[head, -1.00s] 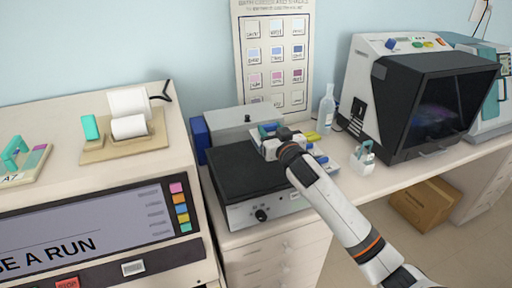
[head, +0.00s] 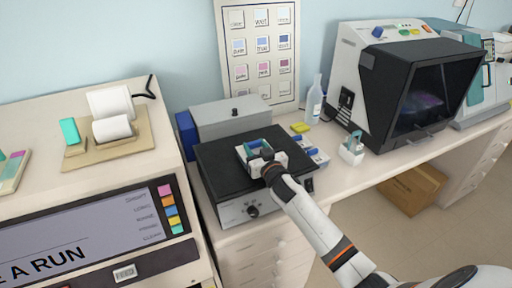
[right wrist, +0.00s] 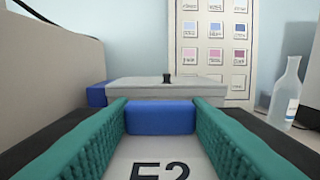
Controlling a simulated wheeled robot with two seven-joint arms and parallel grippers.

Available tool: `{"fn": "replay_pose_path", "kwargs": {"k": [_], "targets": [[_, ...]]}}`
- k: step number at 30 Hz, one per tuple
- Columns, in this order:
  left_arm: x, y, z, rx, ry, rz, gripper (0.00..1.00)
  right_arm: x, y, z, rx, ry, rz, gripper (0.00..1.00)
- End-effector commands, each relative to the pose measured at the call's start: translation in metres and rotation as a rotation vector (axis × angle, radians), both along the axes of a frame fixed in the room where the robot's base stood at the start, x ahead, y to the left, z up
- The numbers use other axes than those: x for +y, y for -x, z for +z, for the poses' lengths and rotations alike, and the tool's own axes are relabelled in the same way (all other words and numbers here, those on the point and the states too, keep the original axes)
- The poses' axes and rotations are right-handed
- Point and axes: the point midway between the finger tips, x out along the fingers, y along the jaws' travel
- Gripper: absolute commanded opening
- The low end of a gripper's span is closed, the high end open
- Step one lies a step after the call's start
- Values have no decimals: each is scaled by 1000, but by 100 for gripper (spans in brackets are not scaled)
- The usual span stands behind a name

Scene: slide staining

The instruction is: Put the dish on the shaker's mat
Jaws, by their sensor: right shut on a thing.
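The shaker (head: 238,211) is a grey box with a front knob and a flat black mat (head: 222,160) on top. My right gripper (head: 258,150) is over the right part of the mat in the head view. Its teal fingers (right wrist: 160,125) are shut on the blue grip (right wrist: 160,116) of a white dish (right wrist: 150,162) marked E2. In the head view the dish (head: 241,153) is partly hidden by the gripper. It is over the mat, and I cannot tell whether it touches it. My left gripper is not in view.
More dishes with blue grips (head: 317,157) stand right of the shaker, near a yellow item (head: 300,127) and a clear bottle (head: 314,100). A white holder with teal parts (head: 352,152) stands further right. A grey box (head: 230,118) is behind the mat. The mat's left part is clear.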

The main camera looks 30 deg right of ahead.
Motion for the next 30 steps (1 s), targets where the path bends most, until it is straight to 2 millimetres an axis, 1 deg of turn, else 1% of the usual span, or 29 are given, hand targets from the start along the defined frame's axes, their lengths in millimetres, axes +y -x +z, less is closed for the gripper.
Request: {"fn": "replay_pose_path", "kwargs": {"k": [3, 8, 9, 12, 19, 22, 26, 30], "targets": [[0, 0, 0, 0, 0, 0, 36, 0, 0, 1, -2, 0, 0, 15], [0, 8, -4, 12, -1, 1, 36, 0, 0, -2, -2, 0, 0, 15], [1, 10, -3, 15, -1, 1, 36, 0, 0, -2, 0, 0, 0, 50], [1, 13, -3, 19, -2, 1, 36, 0, 0, -2, 0, 0, 0, 65], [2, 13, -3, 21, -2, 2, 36, 0, 0, -1, 0, 0, -1, 65], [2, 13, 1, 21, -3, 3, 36, 0, 0, 3, 0, 1, -1, 65], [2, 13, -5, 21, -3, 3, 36, 1, 14, -2, 2, 1, -1, 65], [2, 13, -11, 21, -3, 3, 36, 3, 41, -4, 2, 0, 0, 65]]}}
